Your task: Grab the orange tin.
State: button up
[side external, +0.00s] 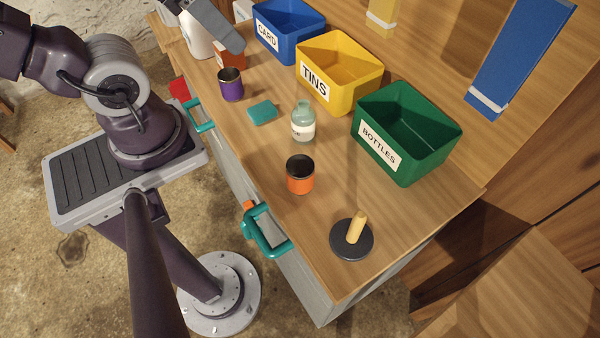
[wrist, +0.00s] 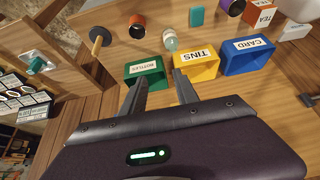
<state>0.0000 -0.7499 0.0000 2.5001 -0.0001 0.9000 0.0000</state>
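The orange tin (side external: 300,178) stands upright on the wooden worktop, with a dark top and an orange side. It is left of the green bin and near the worktop's front edge. In the wrist view the orange tin (wrist: 137,27) shows near the top, well beyond the fingers. My gripper (wrist: 160,78) has its two fingers spread apart with nothing between them. It is away from the tin. My fingers cannot be made out clearly in the side view.
A glass bottle (side external: 303,124), a teal block (side external: 262,112) and a purple tin (side external: 231,86) stand near the orange tin. A black disc with a wooden handle (side external: 351,240) is in front. Blue (side external: 286,28), yellow (side external: 350,72) and green (side external: 420,140) bins line the back.

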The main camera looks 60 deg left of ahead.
jog(key=o, duration=0.9)
jog(key=shift+o, duration=0.2)
